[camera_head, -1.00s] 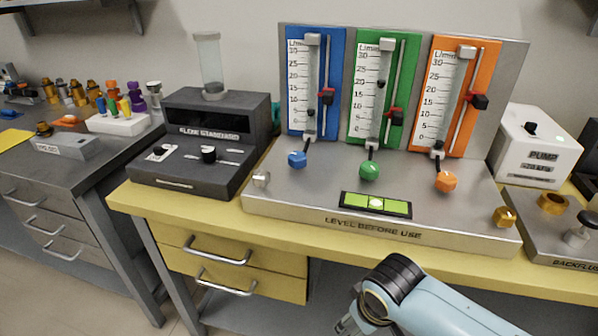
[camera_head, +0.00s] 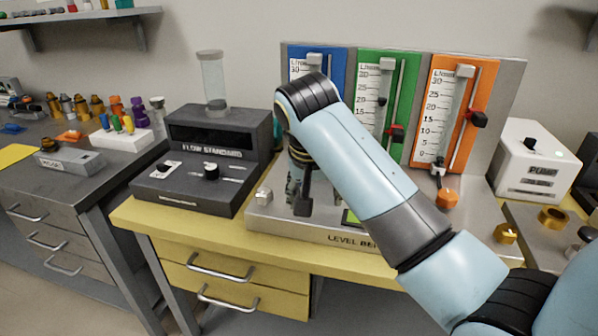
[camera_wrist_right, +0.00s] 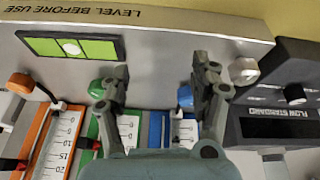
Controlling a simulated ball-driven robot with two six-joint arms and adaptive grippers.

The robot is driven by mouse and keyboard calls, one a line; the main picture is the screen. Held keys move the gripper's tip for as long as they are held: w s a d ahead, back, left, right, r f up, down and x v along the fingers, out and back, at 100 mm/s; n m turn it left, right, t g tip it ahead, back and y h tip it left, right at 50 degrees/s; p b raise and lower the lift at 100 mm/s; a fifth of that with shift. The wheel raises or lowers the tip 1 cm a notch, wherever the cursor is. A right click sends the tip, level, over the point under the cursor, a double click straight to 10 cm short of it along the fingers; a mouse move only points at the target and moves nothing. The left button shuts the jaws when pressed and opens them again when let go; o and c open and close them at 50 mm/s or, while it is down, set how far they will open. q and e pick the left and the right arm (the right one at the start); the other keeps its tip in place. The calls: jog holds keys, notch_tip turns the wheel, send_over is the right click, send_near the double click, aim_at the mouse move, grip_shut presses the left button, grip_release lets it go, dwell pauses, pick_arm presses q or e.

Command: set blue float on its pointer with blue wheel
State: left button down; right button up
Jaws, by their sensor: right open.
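The top of the blue flowmeter (camera_head: 338,61) shows in the head view. My right forearm hides its lower part, so its float and pointer are not seen there. In the wrist view the blue wheel (camera_wrist_right: 185,96) lies beside the finger at picture right, partly covered by it. The blue panel (camera_wrist_right: 155,130) shows between the fingers. My right gripper (camera_wrist_right: 160,75) is open and empty, its fingers spread over the metal base. In the head view this gripper (camera_head: 301,197) hangs pointing down in front of the blue flowmeter. My left gripper is not in view.
The green wheel (camera_wrist_right: 96,88) is close to the other finger in the wrist view. The orange wheel (camera_head: 446,198) stands farther right. The flow standard box (camera_head: 200,175) is left of the base; a pump (camera_head: 535,160) is at right. A green level (camera_wrist_right: 72,47) sits on the base.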

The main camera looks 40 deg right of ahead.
jog(key=w+r+m, duration=0.4)
jog(key=w+r, duration=0.3)
jog(key=w, duration=0.3)
jog(key=shift+g+h, duration=0.3)
jog(key=x, duration=0.5)
jog(key=b+x, duration=0.1)
jog(key=x, duration=0.4)
jog(key=shift+s+d+f, duration=0.1)
jog(key=shift+d+f, duration=0.15)
jog(key=shift+d, duration=0.1)
jog(key=shift+c, duration=0.4)
